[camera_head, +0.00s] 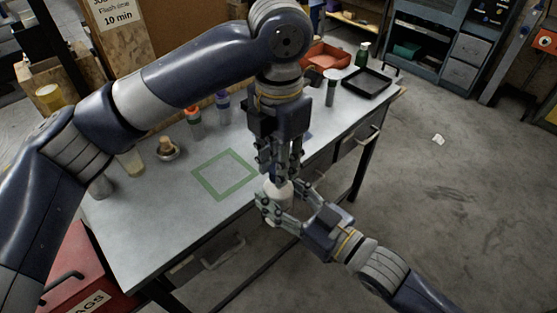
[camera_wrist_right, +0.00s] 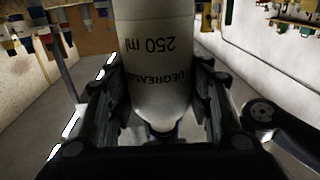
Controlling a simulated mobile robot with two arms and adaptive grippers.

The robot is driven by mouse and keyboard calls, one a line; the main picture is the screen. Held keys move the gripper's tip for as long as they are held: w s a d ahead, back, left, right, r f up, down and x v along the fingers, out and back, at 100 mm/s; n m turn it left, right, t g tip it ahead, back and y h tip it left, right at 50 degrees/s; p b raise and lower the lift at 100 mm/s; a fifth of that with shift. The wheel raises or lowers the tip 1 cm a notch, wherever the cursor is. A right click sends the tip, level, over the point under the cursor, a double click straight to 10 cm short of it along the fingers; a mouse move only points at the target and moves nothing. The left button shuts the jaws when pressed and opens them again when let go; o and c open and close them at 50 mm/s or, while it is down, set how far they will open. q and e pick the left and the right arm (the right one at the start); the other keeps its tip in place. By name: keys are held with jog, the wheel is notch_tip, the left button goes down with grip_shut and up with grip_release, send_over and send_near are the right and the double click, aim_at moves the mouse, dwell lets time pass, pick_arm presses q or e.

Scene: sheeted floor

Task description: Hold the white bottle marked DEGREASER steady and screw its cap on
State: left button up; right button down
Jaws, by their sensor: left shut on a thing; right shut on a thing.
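The white bottle (camera_head: 279,190) is held off the table's front edge by my right gripper (camera_head: 281,204), which is shut around its body. In the right wrist view, the bottle (camera_wrist_right: 155,50) shows DEGREASER and 250 ml upside down, between the two fingers of my right gripper (camera_wrist_right: 158,100). My left gripper (camera_head: 281,174) points down from above, right over the bottle's top, with its fingers close together and shut on the cap. The cap itself is hidden by the fingers, so how it sits on the neck cannot be seen.
The grey table (camera_head: 150,235) has a green square outline (camera_head: 224,175) with nothing in it. Small bottles and jars stand along the back left. A red-orange bin (camera_head: 326,56), a dark tray (camera_head: 367,84) and a grey cylinder (camera_head: 332,88) are at the far end. A red box (camera_head: 85,265) stands lower left.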

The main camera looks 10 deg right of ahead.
pick_arm(q)
jog(key=m, duration=0.4)
jog(key=o, duration=0.7)
jog(key=shift+c, duration=0.2)
jog(key=shift+r, duration=2.25)
jog(key=shift+c, duration=0.3)
